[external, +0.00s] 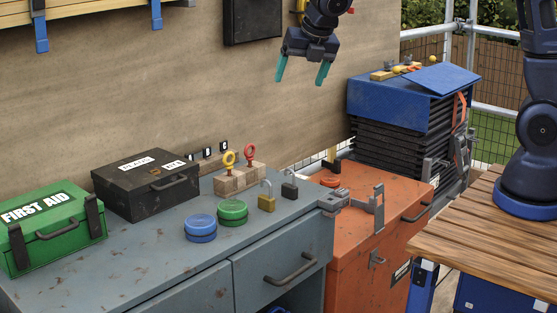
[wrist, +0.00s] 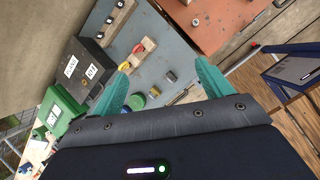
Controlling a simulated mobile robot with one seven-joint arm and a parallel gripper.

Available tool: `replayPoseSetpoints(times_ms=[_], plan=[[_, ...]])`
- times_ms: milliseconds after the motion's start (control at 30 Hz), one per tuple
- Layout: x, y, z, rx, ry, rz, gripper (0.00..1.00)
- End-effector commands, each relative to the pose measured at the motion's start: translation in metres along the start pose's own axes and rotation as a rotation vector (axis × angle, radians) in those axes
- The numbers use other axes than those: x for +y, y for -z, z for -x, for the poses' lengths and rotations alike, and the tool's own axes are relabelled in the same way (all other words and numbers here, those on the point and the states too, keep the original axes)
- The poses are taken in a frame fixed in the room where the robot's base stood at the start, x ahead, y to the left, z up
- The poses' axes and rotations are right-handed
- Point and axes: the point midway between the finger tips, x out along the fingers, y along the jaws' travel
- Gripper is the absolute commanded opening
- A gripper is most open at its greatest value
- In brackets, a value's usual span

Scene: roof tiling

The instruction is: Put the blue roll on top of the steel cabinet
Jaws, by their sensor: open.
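The blue roll (external: 200,229) is a short round disc stack standing upright on the top of the grey-blue steel cabinet (external: 145,258), near its front edge. A green roll (external: 232,212) stands just behind it to the right and shows between my fingers in the wrist view (wrist: 136,101). I cannot make out the blue roll clearly in the wrist view; my left finger is near that spot. My gripper (external: 300,82) is open and empty, with teal fingers pointing down. It is well above the cabinet top, apart from both rolls. It also shows in the wrist view (wrist: 162,64).
A green first aid box (external: 58,228) and a black case (external: 146,185) stand at the left. A wooden block with eye bolts (external: 239,180) and padlocks (external: 267,197) stand near the rolls. An orange cabinet (external: 375,200) adjoins at right. A wooden table (external: 495,230) is at front right.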

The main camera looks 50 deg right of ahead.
Motion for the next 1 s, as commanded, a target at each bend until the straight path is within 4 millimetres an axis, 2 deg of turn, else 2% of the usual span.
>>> replayPoseSetpoints(times_ms=[33, 200, 500, 767, 1000], plan=[[-0.016, -0.012, 0.011, -0.016, 0.010, -0.093, 0.78], [-0.073, -0.041, 0.040, -0.050, 0.046, -0.440, 0.78], [-0.173, -0.067, 0.091, -0.088, 0.071, -1.062, 0.78], [-0.255, -0.063, 0.129, -0.079, 0.069, -1.608, 0.78], [-0.320, -0.043, 0.156, -0.019, 0.058, -2.100, 0.78]])
